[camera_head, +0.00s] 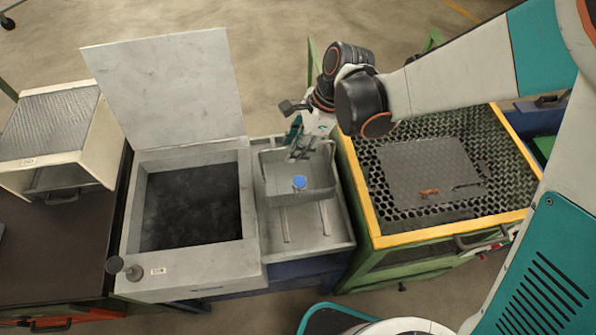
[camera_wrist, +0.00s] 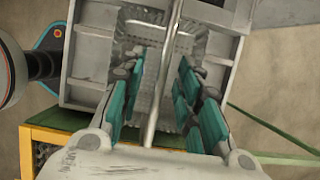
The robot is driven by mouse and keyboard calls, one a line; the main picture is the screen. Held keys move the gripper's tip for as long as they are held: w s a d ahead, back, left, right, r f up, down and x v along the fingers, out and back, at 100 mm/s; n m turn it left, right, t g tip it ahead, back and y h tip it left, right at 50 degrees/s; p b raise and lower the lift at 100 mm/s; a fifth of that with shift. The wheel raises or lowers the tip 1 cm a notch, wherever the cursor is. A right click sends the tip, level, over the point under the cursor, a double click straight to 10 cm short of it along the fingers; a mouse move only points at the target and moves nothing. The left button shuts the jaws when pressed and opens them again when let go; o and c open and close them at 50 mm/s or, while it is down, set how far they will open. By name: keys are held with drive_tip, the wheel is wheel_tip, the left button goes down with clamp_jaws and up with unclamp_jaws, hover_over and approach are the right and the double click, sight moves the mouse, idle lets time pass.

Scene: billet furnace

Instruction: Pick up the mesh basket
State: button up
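My gripper (camera_head: 301,146) is over the basket's far side, pointing down. In the wrist view, my gripper (camera_wrist: 161,72) has its teal fingers apart. The basket's metal handle bar (camera_wrist: 164,78) runs between them, with a visible gap on both sides. The lower part of the basket is partly hidden by the fingers.
The tank (camera_head: 200,262) holds dark contents, and its grey lid (camera_head: 165,85) stands raised behind. A yellow-edged perforated table (camera_head: 425,236) stands close on the right, below my arm. A cream open box (camera_head: 40,160) sits on the dark bench at left.

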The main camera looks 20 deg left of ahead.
drive_tip(key=shift+f+b, duration=0.25)
drive_tip(key=shift+b, duration=0.1)
idle(0.4)
clamp_jaws()
